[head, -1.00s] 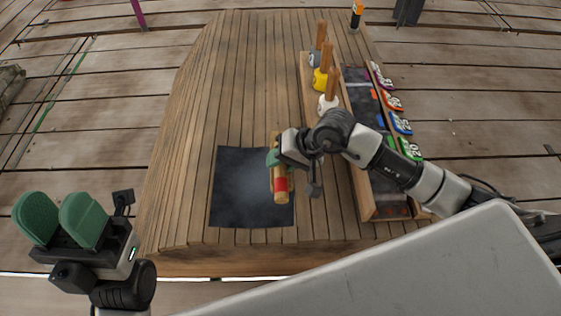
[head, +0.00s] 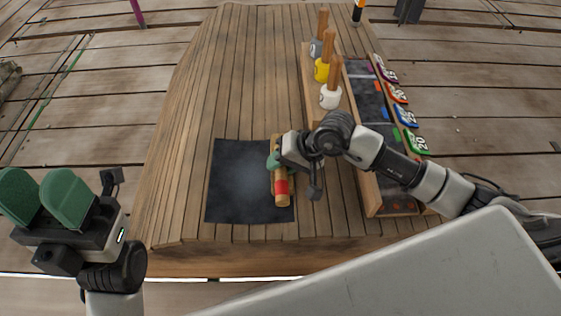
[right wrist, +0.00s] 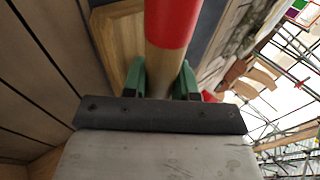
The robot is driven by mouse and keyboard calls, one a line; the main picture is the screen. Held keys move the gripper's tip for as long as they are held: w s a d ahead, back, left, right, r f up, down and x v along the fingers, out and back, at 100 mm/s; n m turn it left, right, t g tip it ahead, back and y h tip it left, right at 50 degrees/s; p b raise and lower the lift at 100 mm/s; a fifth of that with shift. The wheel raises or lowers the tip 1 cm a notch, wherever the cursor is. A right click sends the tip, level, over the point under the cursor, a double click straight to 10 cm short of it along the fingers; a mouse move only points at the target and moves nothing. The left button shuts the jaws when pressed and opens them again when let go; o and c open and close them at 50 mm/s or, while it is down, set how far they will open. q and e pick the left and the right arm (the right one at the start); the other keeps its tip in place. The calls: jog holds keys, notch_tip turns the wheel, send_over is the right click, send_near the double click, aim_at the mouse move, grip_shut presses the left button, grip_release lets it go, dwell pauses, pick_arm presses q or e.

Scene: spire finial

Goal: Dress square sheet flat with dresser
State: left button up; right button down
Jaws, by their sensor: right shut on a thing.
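The square sheet (head: 236,186) is dark grey with a paler middle and lies on the plank table. The dresser (head: 281,190) is a wooden tool with a red band, over the sheet's right edge. My right gripper (head: 273,160) is shut on it. In the right wrist view the dresser (right wrist: 170,25) shows large and red between the green fingers (right wrist: 160,80). I cannot tell whether its face presses on the sheet. My left gripper (head: 45,200) is open and empty, off the table's left front corner.
Mallets with grey (head: 316,48), yellow (head: 321,70) and white (head: 330,96) heads stand in a wooden rack at right. Beside them is a tray (head: 372,200) with dark sheets and coloured number tags (head: 406,115). The table (head: 185,130) is clear left of and beyond the sheet.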

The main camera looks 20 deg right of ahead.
jog(key=shift+a+r+p, duration=0.1)
jog(key=shift+r+p, duration=0.9)
jog(key=shift+r, duration=1.15)
